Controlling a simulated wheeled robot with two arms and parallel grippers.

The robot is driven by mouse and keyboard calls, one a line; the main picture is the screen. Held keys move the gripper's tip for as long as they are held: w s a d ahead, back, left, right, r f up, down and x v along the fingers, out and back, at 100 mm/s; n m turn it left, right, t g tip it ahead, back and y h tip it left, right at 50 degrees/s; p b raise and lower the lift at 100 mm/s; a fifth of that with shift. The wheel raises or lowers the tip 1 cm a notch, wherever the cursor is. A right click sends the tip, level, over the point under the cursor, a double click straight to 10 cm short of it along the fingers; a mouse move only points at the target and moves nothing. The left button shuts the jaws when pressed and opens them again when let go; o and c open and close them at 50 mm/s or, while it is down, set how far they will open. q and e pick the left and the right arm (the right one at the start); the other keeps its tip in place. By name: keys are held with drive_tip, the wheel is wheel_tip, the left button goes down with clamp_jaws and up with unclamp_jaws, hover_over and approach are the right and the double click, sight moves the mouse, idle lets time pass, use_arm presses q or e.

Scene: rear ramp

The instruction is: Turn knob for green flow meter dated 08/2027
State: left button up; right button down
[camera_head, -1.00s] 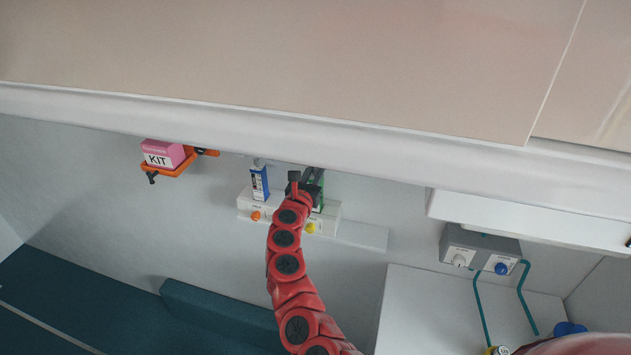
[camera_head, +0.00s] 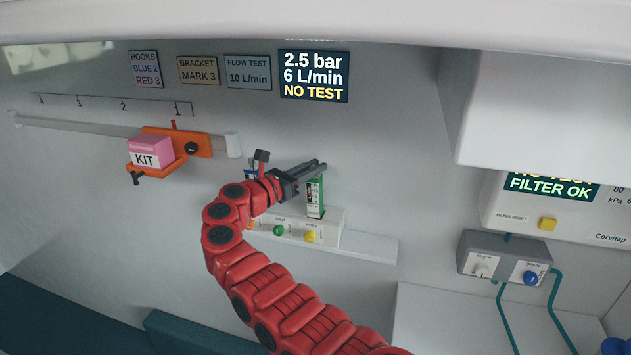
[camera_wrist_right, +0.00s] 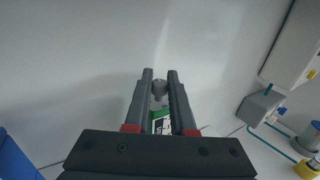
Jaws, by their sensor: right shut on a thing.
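The green flow meter (camera_head: 315,198) stands upright on a white wall block (camera_head: 328,230) in the head view. Its green body also shows between the fingers in the right wrist view (camera_wrist_right: 160,121). My right gripper (camera_head: 320,165) is at its top, with the fingers closed around a small grey round knob (camera_wrist_right: 160,89). No date is readable on the meter. A blue flow meter (camera_head: 250,175) to its left is mostly hidden behind my red arm. My left gripper is not in view.
The block carries a green knob (camera_head: 279,230) and a yellow knob (camera_head: 311,236). A display (camera_head: 314,76) reads 2.5 bar, 6 L/min, NO TEST. An orange bracket (camera_head: 180,144) holds a pink kit box (camera_head: 151,152). A grey valve box (camera_head: 505,262) is at right.

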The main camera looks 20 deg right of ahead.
drive_tip(key=shift+w+r+m+g+h+b, duration=0.1)
drive_tip(key=shift+r+m+g+h+b, duration=0.15)
drive_tip(key=shift+m+g+b, duration=0.3)
drive_tip(key=shift+s+d+f+m+g, duration=0.25)
drive_tip(key=shift+s+g, duration=0.2)
drive_tip(key=shift+g, duration=0.1)
drive_tip(key=c, duration=0.8)
unclamp_jaws()
drive_tip(key=shift+o, duration=0.2)
drive_tip(key=shift+f+b, duration=0.1)
drive_tip(key=shift+b, duration=0.25)
